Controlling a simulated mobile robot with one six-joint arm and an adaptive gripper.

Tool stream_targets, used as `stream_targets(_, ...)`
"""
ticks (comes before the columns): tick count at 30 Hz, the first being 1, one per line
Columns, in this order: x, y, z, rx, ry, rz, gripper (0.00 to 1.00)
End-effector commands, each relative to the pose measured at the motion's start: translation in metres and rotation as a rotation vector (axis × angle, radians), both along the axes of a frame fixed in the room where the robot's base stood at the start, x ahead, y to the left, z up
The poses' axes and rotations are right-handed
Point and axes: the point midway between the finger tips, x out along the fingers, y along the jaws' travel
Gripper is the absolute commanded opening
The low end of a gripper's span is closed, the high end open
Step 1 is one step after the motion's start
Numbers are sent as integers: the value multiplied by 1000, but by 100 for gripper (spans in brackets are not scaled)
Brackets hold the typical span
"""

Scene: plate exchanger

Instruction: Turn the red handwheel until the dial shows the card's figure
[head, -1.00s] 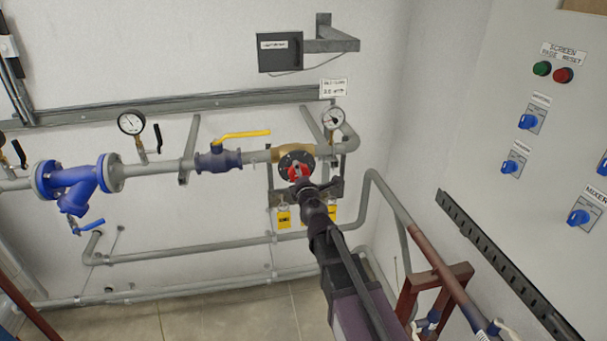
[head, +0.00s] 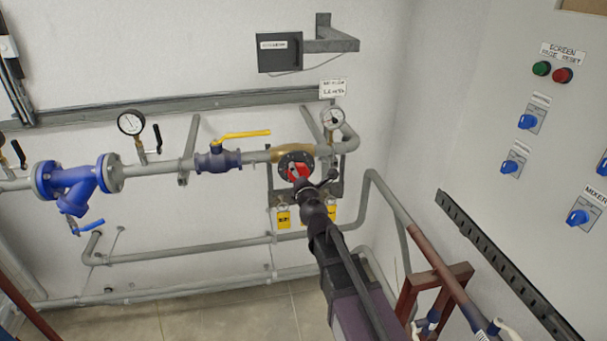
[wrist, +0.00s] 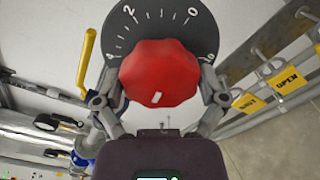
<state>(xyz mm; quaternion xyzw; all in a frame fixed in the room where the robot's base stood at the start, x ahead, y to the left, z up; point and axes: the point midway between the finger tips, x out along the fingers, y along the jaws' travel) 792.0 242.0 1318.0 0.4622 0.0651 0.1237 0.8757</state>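The red handwheel (wrist: 160,75) fills the middle of the wrist view, with a white mark on its lower face. It also shows in the head view (head: 298,171). Behind it is a dark dial plate (wrist: 195,28) with white figures; 0, 2 and 4 are readable. My gripper (wrist: 160,85) has one finger on each side of the wheel, close to its rim; I cannot tell whether they touch it. A round gauge (head: 333,119) sits on the pipe to the upper right, its needle too small to read. A white card (head: 333,88) hangs above it, its writing too blurred to read.
A yellow-handled valve (head: 219,158) and a blue strainer (head: 72,185) are on the pipe to the left. Yellow tags (head: 284,219) hang below the wheel. A second gauge (head: 131,123) is farther left. A switch panel (head: 540,140) stands at the right.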

Motion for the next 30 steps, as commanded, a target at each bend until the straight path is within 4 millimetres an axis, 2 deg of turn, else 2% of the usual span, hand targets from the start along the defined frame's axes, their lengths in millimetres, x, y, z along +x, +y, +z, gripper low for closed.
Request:
stream_targets(17, -5, -2, 0, 1, 0, 0, 100)
stream_targets(30, -53, -16, 0, 1, 0, 0, 100)
